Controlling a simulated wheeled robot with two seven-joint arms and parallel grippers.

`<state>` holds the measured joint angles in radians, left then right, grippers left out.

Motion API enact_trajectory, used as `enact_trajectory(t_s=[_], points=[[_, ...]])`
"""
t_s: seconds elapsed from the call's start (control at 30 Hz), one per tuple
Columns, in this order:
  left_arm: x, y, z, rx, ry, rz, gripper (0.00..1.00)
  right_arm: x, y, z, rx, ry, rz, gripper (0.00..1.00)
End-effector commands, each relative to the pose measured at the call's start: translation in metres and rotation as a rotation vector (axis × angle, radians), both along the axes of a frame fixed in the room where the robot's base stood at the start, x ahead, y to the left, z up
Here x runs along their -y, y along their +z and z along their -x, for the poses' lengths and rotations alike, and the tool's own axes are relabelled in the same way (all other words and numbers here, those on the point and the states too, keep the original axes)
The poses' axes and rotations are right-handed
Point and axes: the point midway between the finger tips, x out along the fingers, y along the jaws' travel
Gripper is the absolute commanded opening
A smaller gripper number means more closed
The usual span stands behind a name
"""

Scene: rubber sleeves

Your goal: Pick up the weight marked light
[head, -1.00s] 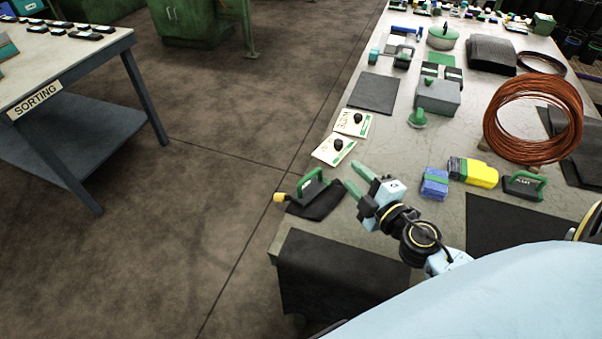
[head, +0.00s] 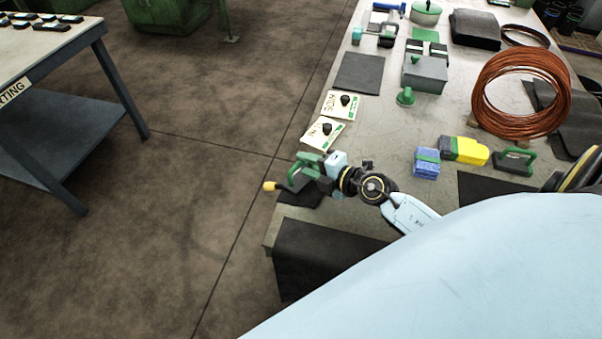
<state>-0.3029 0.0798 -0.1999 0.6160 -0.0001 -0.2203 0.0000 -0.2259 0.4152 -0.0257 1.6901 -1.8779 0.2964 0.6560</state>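A dark block with a green handle (head: 296,178) stands on a small black mat (head: 300,198) at the table's left edge. A yellow knob-like piece (head: 270,186) sticks out on its left. My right gripper (head: 311,168) is at this handle, with its green fingers overlapping it in the picture. I cannot tell whether they are closed on it. A second dark block with a green handle (head: 514,161) stands at the right, beside a yellow item. Its marking is too small to read, and no marking shows on the first block. My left gripper is out of view.
Two white cards with black knobs (head: 323,133) lie behind the gripper. A blue pack (head: 427,163), a yellow pack (head: 465,151) and a copper wire coil (head: 520,92) stand to the right.

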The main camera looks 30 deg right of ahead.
Motion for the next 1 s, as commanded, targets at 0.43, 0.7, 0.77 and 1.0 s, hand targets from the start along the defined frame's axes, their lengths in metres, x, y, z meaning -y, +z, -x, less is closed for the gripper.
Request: enact_trajectory(t_s=[0.43, 0.7, 0.77, 1.0], points=[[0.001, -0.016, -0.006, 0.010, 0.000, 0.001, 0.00, -0.016, -0.018, -0.045, 0.001, -0.001, 0.000, 0.38], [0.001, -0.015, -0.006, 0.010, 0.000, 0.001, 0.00, -0.016, -0.018, -0.045, 0.001, -0.001, 0.000, 0.30], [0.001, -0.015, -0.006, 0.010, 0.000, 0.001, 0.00, -0.016, -0.018, -0.045, 0.001, -0.001, 0.000, 0.22], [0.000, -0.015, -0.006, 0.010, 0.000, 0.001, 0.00, -0.016, -0.018, -0.045, 0.001, -0.001, 0.000, 0.00]])
